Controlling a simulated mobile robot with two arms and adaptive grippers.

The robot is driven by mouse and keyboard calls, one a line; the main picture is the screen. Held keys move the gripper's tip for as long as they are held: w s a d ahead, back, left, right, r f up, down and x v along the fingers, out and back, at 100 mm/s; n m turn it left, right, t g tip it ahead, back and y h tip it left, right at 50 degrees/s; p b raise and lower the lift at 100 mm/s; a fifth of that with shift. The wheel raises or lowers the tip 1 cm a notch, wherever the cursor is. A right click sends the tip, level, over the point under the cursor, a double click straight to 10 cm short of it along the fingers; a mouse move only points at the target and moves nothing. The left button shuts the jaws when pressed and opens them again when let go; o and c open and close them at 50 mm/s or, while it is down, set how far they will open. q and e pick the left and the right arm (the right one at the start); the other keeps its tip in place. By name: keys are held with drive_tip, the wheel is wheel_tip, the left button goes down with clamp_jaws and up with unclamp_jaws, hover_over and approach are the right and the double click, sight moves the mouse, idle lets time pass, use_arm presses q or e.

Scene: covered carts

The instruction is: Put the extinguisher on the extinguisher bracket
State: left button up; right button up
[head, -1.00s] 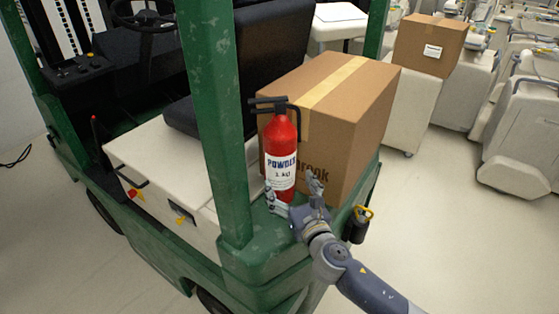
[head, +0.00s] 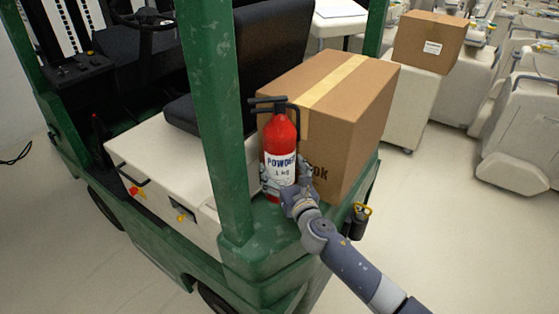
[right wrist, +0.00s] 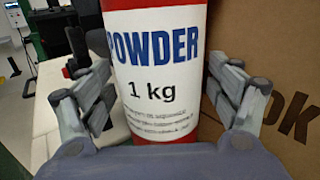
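The red fire extinguisher (head: 281,141), with a black handle and a white "POWDER 1 kg" label, stands upright on the green rear ledge of a forklift. My right gripper (head: 283,178) is at its lower body from the front right. In the right wrist view the extinguisher (right wrist: 155,75) fills the middle, with the right gripper's open fingers (right wrist: 160,90) on either side; firm contact is not clear. A small black holder with a yellow clasp (head: 357,222), apparently the extinguisher bracket, is on the forklift's rear corner, right of my arm. My left gripper is not in view.
A large cardboard box (head: 345,120) stands close behind and right of the extinguisher. A green post (head: 216,120) rises to its left, beside the black seat (head: 275,60). White equipment and another box (head: 428,42) fill the back right. The floor at right is clear.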

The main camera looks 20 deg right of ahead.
drive_tip(key=c, duration=1.4)
drive_tip(key=shift+w+r, duration=0.1)
drive_tip(key=shift+r, duration=0.25)
drive_tip(key=shift+c, duration=1.2)
drive_tip(key=shift+w+f, duration=0.1)
